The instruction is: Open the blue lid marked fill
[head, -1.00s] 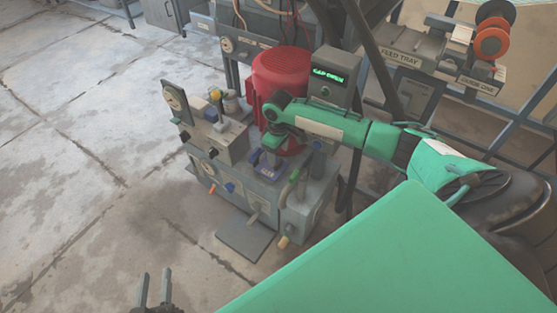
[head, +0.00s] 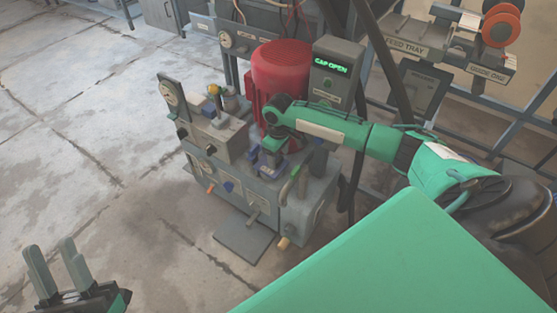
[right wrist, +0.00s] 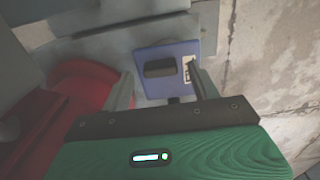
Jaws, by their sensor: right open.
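The blue lid (right wrist: 172,50) fills the middle of the right wrist view. It is a flat blue plate with a dark raised handle (right wrist: 160,69) and a pale label, partly hidden by a finger. My right gripper (right wrist: 160,78) is open, its fingers on either side of the handle and apart from it. In the head view my right gripper (head: 271,151) points down over the press top and hides most of the lid. My left gripper (head: 52,260) is open and empty at the lower left.
The press (head: 290,218) has knobs and levers on its front. A red motor housing (head: 283,68) stands close behind my right gripper. A display box (head: 335,75) reads "CAP OPEN". Bare floor (head: 90,150) lies to the left.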

